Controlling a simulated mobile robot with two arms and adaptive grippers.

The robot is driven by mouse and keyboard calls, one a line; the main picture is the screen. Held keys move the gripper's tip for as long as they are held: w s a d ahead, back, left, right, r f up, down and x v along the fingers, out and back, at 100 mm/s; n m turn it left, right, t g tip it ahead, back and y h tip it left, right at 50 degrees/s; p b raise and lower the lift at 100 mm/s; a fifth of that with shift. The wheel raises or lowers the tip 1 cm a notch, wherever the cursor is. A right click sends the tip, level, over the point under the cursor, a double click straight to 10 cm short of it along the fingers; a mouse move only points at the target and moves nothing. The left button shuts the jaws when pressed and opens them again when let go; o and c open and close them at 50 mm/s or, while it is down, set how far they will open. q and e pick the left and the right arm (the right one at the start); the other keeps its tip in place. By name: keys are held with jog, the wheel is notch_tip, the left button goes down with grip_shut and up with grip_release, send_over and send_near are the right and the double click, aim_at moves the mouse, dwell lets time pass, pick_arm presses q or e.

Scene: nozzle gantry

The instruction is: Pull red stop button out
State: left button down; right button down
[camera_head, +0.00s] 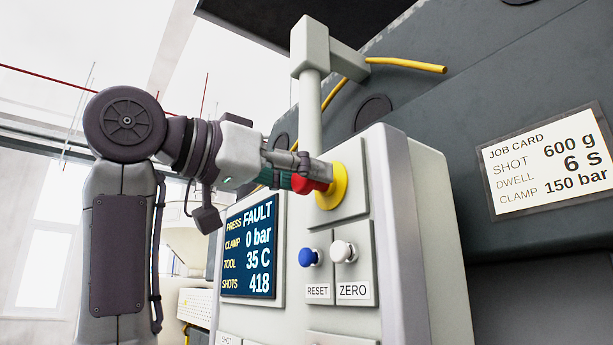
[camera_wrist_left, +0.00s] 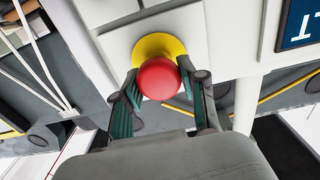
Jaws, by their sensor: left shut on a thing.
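The red stop button (camera_head: 309,184) sits on a yellow round base (camera_head: 337,187) high on the grey control panel. In the left wrist view the red button (camera_wrist_left: 158,79) is a round cap in front of the yellow base (camera_wrist_left: 157,45). My left gripper (camera_head: 296,178) comes in from the left, with its fingers at the red cap. In the left wrist view its green-padded fingers (camera_wrist_left: 160,92) are on either side of the cap, shut on it. The far side of the cap is hidden. My right gripper is in neither view.
Below the button are a blue RESET knob (camera_head: 309,257) and a white ZERO knob (camera_head: 343,251). A display (camera_head: 250,247) left of them reads FAULT, 0 bar, 35 C, 418. A grey post (camera_head: 311,100) rises above the panel. A job card (camera_head: 548,162) is at right.

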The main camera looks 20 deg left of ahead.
pick_arm(q)
jog(key=c, duration=0.9)
grip_release()
jog(key=shift+o, duration=1.3)
jog(key=shift+s+a, duration=0.1)
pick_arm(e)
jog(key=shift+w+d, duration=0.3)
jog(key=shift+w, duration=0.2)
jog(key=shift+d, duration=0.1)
pick_arm(q)
jog(key=v, duration=1.2)
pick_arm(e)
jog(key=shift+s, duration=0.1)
